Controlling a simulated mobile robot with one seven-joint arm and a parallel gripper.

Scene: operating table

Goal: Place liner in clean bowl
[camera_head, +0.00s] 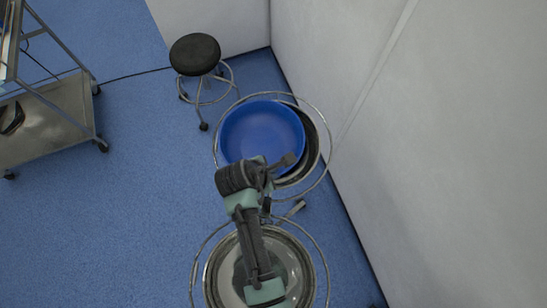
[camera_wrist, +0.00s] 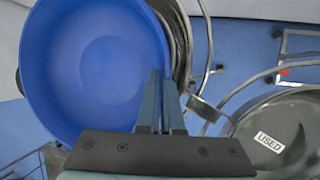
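The blue liner (camera_head: 262,132) is a round, open basin. It is over the far metal bowl (camera_head: 312,150), shifted to its left, so a crescent of the bowl shows at the right. I cannot tell whether the liner touches the bowl. The liner fills the left of the wrist view (camera_wrist: 95,70), with part of the metal bowl (camera_wrist: 180,40) behind its right edge. My gripper (camera_head: 284,163) is at the liner's near right rim. Its fingers (camera_wrist: 162,78) are close together, with the rim between them.
A nearer metal bowl (camera_head: 222,272) in a ring stand is under my arm; the wrist view shows a "USED" label (camera_wrist: 269,142) on it. A black stool (camera_head: 195,54) stands behind left. A metal cart (camera_head: 55,125) is at the left. White walls (camera_head: 450,150) close off the right.

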